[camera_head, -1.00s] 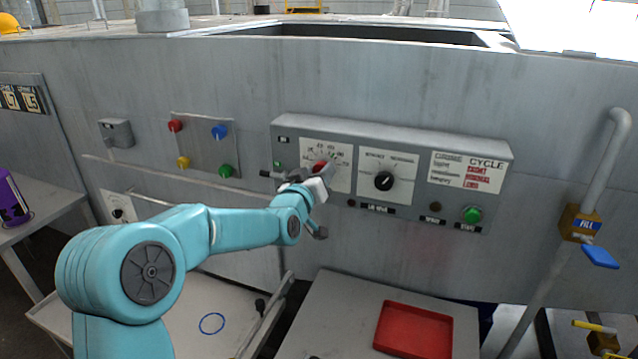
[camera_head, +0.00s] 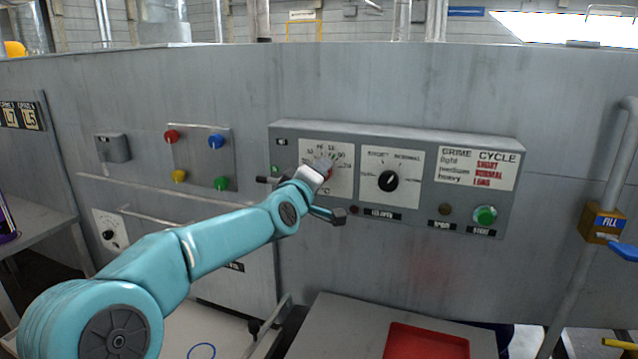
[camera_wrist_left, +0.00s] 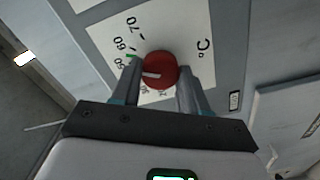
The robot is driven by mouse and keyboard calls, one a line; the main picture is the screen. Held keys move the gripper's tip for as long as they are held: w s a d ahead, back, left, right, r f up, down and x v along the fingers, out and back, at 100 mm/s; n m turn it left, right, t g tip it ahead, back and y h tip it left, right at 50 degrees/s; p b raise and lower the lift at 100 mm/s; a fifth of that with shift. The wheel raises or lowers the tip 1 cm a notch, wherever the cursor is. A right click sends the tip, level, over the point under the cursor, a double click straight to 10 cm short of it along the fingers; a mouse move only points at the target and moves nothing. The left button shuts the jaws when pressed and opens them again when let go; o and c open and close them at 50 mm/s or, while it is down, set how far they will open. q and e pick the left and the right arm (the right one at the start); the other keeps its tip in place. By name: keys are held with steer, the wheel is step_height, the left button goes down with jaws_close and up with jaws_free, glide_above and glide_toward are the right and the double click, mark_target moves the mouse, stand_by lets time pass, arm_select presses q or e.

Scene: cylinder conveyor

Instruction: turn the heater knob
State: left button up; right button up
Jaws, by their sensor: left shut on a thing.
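The heater knob (camera_wrist_left: 158,72) is a red round knob with a white pointer line, on a white dial marked in °C (camera_wrist_left: 190,30). In the left wrist view my left gripper (camera_wrist_left: 158,82) has its two fingers on either side of the knob, shut on it. In the head view the gripper (camera_head: 325,172) is at the dial panel (camera_head: 342,182) on the grey control box and hides most of the knob; only a little red shows. The right gripper is in neither view.
A black knob (camera_head: 388,181) sits on a white dial to the right, with a green start button (camera_head: 485,215) beyond. Coloured buttons are on a plate (camera_head: 200,150) at left. A red tray (camera_head: 425,342) is below. A pipe with a FILL valve (camera_head: 603,223) stands at right.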

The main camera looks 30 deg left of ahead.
arm_select(q)
steer(key=shift+a, duration=0.1)
stand_by(0.4)
steer(key=o, duration=0.9)
steer(key=shift+s, duration=0.1)
steer(key=shift+o, duration=0.8)
steer(key=shift+s+a+r, duration=0.1)
steer(key=shift+s, duration=0.15)
steer(key=b+v, duration=0.2)
steer(key=v, duration=1.4)
steer(key=shift+s+d, duration=0.15)
steer(key=shift+d, duration=0.1)
